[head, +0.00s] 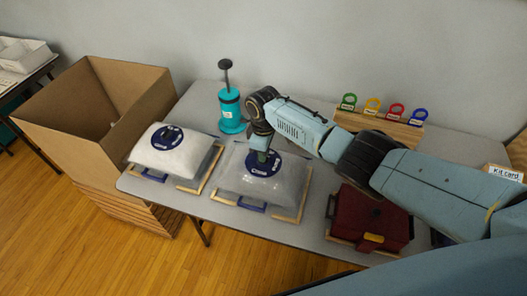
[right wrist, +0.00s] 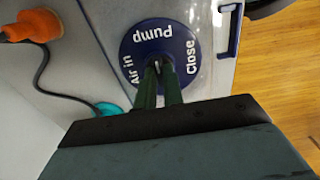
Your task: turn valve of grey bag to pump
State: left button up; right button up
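The grey bag (head: 240,184) lies in a wooden frame at the middle of the table. Its round blue valve (head: 264,163) shows in the right wrist view (right wrist: 183,38) with the white words "Air in", "Pump" and "Close" around the rim. My right gripper (right wrist: 157,70) reaches down onto the valve's centre. Its two dark green fingers are close together about a small grey knob, which they mostly hide. Which word the knob points at cannot be told. The teal pump (head: 231,110) stands upright behind the bag. My left gripper is not in view.
A white bag (head: 170,158) with a similar blue valve lies to the left. A large open cardboard box (head: 75,128) stands beyond it. A dark red case (head: 368,214) sits at right, below my arm. A wooden rack (head: 375,127) holds coloured rings. An orange piece (right wrist: 35,25) trails a black hose.

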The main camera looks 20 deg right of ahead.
jog(key=o, duration=0.5)
jog(key=shift+c, duration=0.2)
jog(key=shift+r, duration=0.6)
notch_tip(320, 180, up, 12)
jog(key=p, duration=0.1)
jog(key=shift+r, duration=0.15)
